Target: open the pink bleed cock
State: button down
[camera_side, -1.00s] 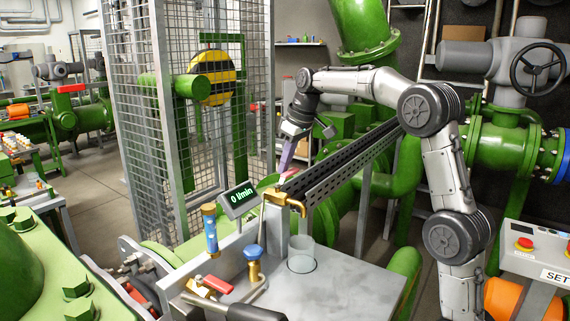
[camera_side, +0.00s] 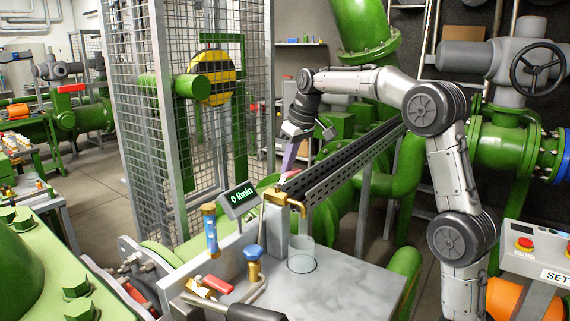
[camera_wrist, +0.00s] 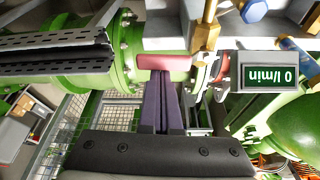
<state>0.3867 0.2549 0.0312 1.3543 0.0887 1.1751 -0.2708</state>
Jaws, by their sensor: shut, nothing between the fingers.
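The pink bleed cock shows in the wrist view as a pink bar-shaped handle (camera_wrist: 165,61), lying crosswise in front of a green flanged pipe. My gripper (camera_wrist: 160,76) has long purple fingers, shut together and empty. Their tips reach the lower edge of the pink handle in that view; I cannot tell whether they touch it. In the side view my gripper (camera_side: 287,166) points down behind the black slotted cable tray, and the handle there is mostly hidden. The flow display (camera_side: 239,198) reads 0 l/min.
The black slotted tray (camera_side: 345,165) runs close beside my gripper. A brass spout (camera_side: 284,199) sits at its near end, above a clear cup (camera_side: 301,256). A blue-knobbed valve (camera_side: 253,265) and a red-handled valve (camera_side: 218,284) stand nearby. A mesh cage (camera_side: 150,130) stands left.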

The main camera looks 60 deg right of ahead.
jog(key=s+m, duration=0.1)
jog(key=m, duration=0.1)
jog(key=s+m+h, duration=0.1)
jog(key=m, duration=0.1)
jog(key=shift+s+a+g, duration=0.1)
jog(key=shift+s+g, duration=0.05)
jog(key=shift+g, duration=0.15)
jog(key=s+a+m+g, duration=0.1)
jog(key=m, duration=0.2)
jog(key=s+a+m+g+h, duration=0.1)
jog(key=s+m, duration=0.1)
jog(key=m, duration=0.2)
jog(key=s+a+m+h, duration=0.1)
jog(key=a+m, duration=0.1)
jog(key=m, duration=0.2)
jog(key=shift+s+g, duration=0.15)
jog(key=shift+g, duration=0.25)
jog(key=shift+a, duration=0.1)
notch_tip(320, 180, up, 9)
jog(key=shift+d+r, duration=0.2)
jog(key=shift+d, duration=0.15)
dwell(0.6)
